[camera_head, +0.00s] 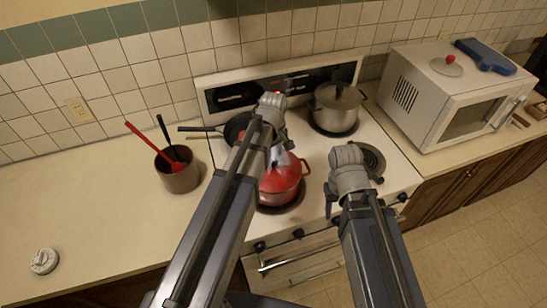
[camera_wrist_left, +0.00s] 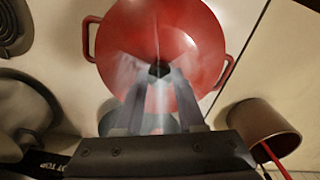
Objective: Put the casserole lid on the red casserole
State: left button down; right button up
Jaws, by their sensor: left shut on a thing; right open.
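The red casserole (camera_head: 280,186) stands on the front left burner of the stove, with a side handle showing at its right. My left gripper (camera_head: 278,160) is over it, and its fingertips (camera_wrist_left: 158,72) are shut on the dark knob of what looks like a clear glass casserole lid. In the left wrist view the red casserole (camera_wrist_left: 192,20) shows through and around this lid, with both handles visible. The lid's edge is too faint to tell whether it rests on the rim. My right gripper (camera_head: 332,200) is open and empty over the stove's front, partly hidden by its own arm.
A steel pot (camera_head: 337,106) stands on the back right burner, and a dark frying pan (camera_head: 236,128) on the back left. A utensil crock (camera_head: 177,172) is left of the stove. A lid with a red knob (camera_head: 446,67) and a blue object (camera_head: 485,56) lie on the microwave (camera_head: 425,98).

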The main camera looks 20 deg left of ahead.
aim_at(274, 161)
pick_arm(q)
jog(key=shift+f, duration=0.25)
jog(key=shift+s+b, duration=0.1)
jog(key=shift+b, duration=0.25)
jog(key=shift+c, duration=2.2)
grip_release()
jog(key=shift+r, duration=0.1)
notch_tip(274, 161, up, 8)
jog(key=p, duration=0.8)
jog(key=shift+f, duration=0.2)
